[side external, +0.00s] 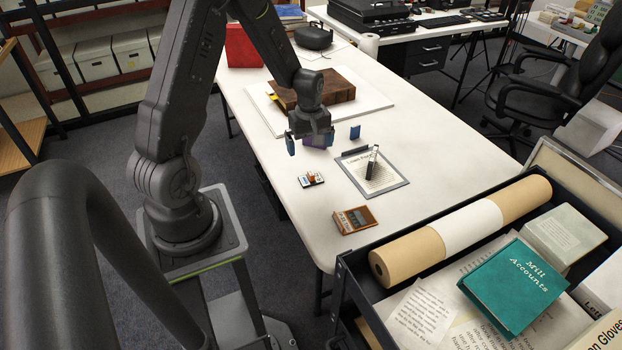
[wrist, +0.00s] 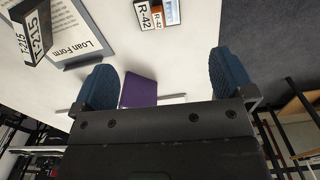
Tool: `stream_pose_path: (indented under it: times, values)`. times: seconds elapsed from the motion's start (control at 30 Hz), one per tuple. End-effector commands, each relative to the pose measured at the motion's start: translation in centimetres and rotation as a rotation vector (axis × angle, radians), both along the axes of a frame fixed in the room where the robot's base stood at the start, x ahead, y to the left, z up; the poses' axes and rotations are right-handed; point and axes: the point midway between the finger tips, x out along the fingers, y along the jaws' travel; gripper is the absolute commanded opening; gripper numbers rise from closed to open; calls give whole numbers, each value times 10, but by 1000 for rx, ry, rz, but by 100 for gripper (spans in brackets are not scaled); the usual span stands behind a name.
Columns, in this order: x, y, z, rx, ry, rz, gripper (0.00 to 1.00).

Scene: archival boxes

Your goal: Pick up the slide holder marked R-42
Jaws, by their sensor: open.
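The slide holder marked R-42 (wrist: 144,17) shows at the top of the wrist view, its white label in black letters, with orange and blue parts beside it. In the side view the small slide holder (side external: 311,180) lies on the white table, nearer the camera than my gripper (side external: 322,139). My gripper is open and empty above the table, its blue fingertips wide apart; they also show in the wrist view (wrist: 165,80). The holder is outside the fingers.
A purple item (wrist: 139,92) is below my gripper. The Loan Form clipboard (side external: 392,185) lies right of the R-42 holder. A small wooden box (side external: 355,219) lies near the table's front. A brown block (side external: 335,92) sits behind on a white board. White table between them is clear.

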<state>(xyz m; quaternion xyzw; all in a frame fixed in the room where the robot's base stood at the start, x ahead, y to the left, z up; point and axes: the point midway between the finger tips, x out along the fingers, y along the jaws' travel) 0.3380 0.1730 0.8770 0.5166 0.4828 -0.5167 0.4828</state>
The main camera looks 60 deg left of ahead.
Motion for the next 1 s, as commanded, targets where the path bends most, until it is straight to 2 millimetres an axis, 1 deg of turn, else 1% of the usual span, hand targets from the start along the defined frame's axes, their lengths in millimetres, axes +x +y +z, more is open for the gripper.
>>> stream_pose_path:
  times: [0.03, 0.1, 0.23, 0.47, 0.7, 0.8, 1.0]
  values:
    - [-1, -1, -13, -4, 5, -1, 100]
    - [-1, -1, -26, -4, 5, -2, 100]
    - [0, -1, -46, -2, 2, -3, 100]
    - [0, -1, -61, -1, 1, -4, 100]
    - [2, 0, -95, -2, 3, -4, 100]
    - [2, 0, -105, -1, 1, -4, 100]
    - [2, 0, -108, 0, 0, -4, 100]
